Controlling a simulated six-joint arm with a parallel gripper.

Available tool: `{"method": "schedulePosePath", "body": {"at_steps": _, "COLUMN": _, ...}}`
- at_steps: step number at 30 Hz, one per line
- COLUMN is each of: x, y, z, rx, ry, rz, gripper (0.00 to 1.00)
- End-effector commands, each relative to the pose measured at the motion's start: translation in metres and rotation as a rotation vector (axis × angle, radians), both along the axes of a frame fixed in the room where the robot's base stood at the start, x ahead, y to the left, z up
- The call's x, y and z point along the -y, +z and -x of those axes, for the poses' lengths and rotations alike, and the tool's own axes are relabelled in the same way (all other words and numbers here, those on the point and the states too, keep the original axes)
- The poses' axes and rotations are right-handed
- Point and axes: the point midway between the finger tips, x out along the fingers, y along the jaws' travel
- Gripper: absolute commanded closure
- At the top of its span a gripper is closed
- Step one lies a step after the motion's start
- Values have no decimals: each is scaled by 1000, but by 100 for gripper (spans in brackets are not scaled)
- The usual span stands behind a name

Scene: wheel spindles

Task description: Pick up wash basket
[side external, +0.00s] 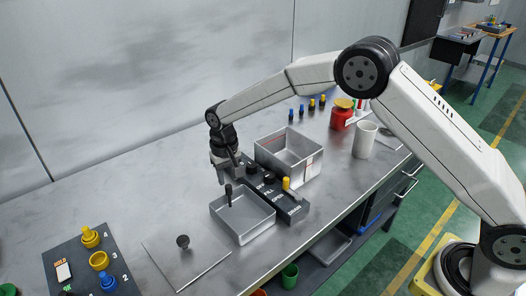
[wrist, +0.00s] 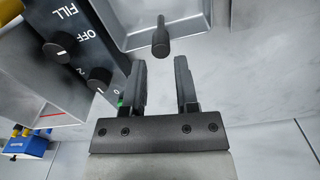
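The wash basket appears to be a shallow grey metal tray (side external: 258,229) with an upright black handle (side external: 229,197). It sits on the bench in front of the control panel. In the wrist view, part of the basket (wrist: 120,32) shows at the top, with its black handle (wrist: 160,42) lying beyond the fingertips, centred between them. My gripper (side external: 228,176) points down just above the handle. In the wrist view my gripper (wrist: 161,64) is open, with nothing between its fingers. Contact with the handle does not show.
A taller metal tank (side external: 289,153) with a red line stands behind the black control panel (side external: 282,201), which carries knobs and a yellow post. A flat plate with a black knob (side external: 183,242) lies at the front left. A dark board (side external: 76,262) holds yellow and blue pieces. A white cup (side external: 364,140) stands right.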

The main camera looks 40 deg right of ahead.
Motion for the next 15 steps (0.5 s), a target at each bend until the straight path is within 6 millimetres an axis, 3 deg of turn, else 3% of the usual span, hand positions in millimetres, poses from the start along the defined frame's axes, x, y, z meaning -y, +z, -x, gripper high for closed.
{"method": "schedulePosePath", "body": {"at_steps": 4, "x": 0, "y": -13, "z": 0, "rx": -1, "ry": 0, "rz": 0, "gripper": 62}}
{"method": "schedulePosePath", "body": {"at_steps": 15, "x": 0, "y": -22, "z": 0, "rx": -2, "ry": 0, "rz": 1, "gripper": 62}}
